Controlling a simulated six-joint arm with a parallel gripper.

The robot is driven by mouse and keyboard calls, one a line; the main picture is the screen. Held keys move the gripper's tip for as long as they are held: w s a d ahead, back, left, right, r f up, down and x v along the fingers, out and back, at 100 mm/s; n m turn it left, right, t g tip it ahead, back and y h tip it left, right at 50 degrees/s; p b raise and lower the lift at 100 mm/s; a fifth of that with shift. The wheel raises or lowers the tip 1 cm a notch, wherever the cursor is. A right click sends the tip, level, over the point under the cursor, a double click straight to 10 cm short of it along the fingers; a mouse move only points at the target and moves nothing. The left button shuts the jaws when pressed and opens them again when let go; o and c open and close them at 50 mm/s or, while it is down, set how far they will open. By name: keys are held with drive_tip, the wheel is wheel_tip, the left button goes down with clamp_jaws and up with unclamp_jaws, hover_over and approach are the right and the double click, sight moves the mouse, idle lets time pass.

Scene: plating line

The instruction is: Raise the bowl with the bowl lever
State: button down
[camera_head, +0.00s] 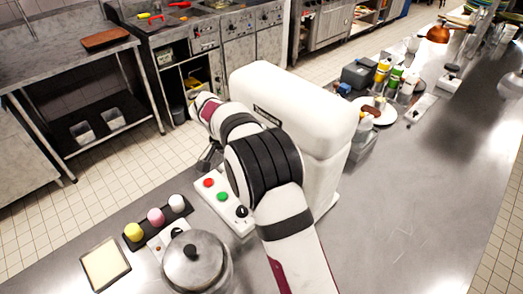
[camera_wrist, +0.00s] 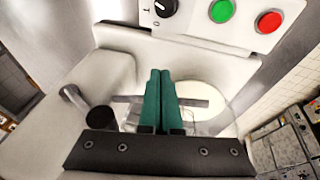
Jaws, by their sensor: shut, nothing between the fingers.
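The white mixer (camera_head: 312,120) stands on the counter behind my arm in the head view. Its bowl (camera_wrist: 205,98) looks pale and round in the wrist view, partly hidden behind my fingers. A grey bent lever with a black round knob (camera_wrist: 99,119), which looks like the bowl lever, is left of my fingers. My gripper (camera_wrist: 160,75) has green fingers pressed together with nothing between them. The fingers overlap the bowl area in the picture and are apart from the knob; I cannot tell their depth. In the head view the bowl and lever are hidden or too small to make out.
A control panel (camera_head: 225,201) with red and green buttons and a black dial sits on the counter beside the mixer. Bottles and plates stand behind the mixer.

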drive_tip(key=d+v, duration=0.2)
drive_tip(key=v, duration=1.1)
drive_tip(key=shift+s+r, duration=0.4)
drive_tip(key=shift+r, duration=0.3)
drive_tip(key=s+d+r+t+y, duration=0.1)
drive_tip(key=s+d+r, duration=0.1)
drive_tip(key=r, duration=0.3)
drive_tip(key=s+d+r+t+y, duration=0.1)
drive_tip(key=s+d+r, duration=0.1)
drive_tip(key=r, duration=0.4)
drive_tip(key=shift+s+d, duration=0.35)
drive_tip(key=shift+d, duration=0.1)
drive_tip(key=a+x, duration=0.2)
drive_tip(key=x, duration=1.1)
drive_tip(key=shift+d+f, duration=0.45)
drive_tip(key=shift+f, duration=0.05)
